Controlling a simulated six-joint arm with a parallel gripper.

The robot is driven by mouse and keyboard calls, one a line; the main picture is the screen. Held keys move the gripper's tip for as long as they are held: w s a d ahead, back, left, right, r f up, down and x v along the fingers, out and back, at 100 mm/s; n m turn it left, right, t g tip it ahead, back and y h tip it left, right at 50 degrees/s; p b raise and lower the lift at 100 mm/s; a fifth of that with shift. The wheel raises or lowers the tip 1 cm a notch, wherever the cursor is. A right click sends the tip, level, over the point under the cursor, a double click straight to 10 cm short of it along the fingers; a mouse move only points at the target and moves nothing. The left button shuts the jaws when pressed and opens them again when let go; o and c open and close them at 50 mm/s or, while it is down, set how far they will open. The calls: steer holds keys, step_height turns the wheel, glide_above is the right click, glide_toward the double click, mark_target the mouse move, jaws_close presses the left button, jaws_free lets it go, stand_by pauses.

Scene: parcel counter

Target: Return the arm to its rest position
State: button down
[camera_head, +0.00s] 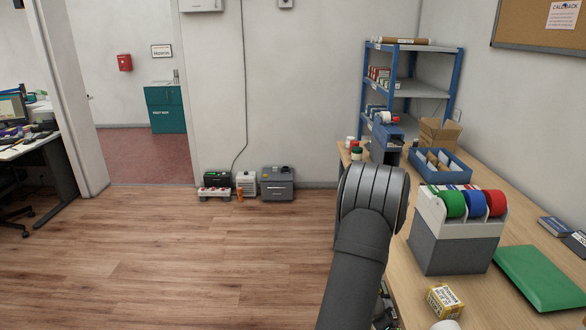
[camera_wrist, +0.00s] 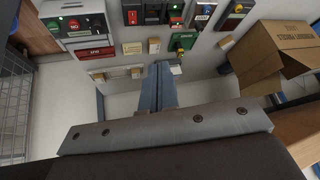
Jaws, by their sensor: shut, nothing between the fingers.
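My gripper (camera_wrist: 160,68) shows in the wrist view as two blue-grey fingers side by side, shut, with nothing between them. They point away from the bolted grey bracket at the bottom of that view. In the head view my dark grey arm (camera_head: 365,235) rises from the bottom edge, bent at a rounded joint at the counter's left edge. The gripper itself cannot be made out in the head view.
The wooden counter (camera_head: 405,290) holds a tape dispenser (camera_head: 455,250) with coloured rolls, a green pad (camera_head: 540,278), a small yellow box (camera_head: 444,300) and a blue tray (camera_head: 440,165). A shelf unit stands behind. In the wrist view, switch panels and a cardboard box (camera_wrist: 268,58) lie beyond the fingers. Open floor lies left.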

steer(key=shift+d+f+m, duration=0.3)
steer(key=shift+d+f, duration=0.1)
steer(key=shift+f, duration=0.4)
steer(key=a+r+n+t+y, duration=0.1)
steer(key=a+r+t, duration=0.15)
steer(key=r, duration=0.45)
steer(key=a+r+n+t+y, duration=0.1)
steer(key=a+r+n, duration=0.15)
steer(key=r, duration=0.55)
steer(key=d+f+m+g+h, duration=0.1)
steer(key=d+f, duration=0.4)
steer(key=f, duration=0.5)
steer(key=d+f+m+g+h, duration=0.1)
steer(key=d+f+m+g, duration=0.2)
steer(key=f, duration=0.8)
steer(key=d+f+m+g+h, duration=0.2)
steer(key=d+f+m, duration=0.1)
steer(key=d+f, duration=0.4)
step_height(320, 180, down, 4)
steer(key=shift+r+g, duration=0.2)
steer(key=shift+g, duration=0.15)
steer(key=a+f+v, duration=0.1)
steer(key=v, duration=0.7)
steer(key=shift+a+f, duration=0.15)
steer(key=shift+a, duration=0.1)
steer(key=shift+w, duration=0.1)
stand_by(1.2)
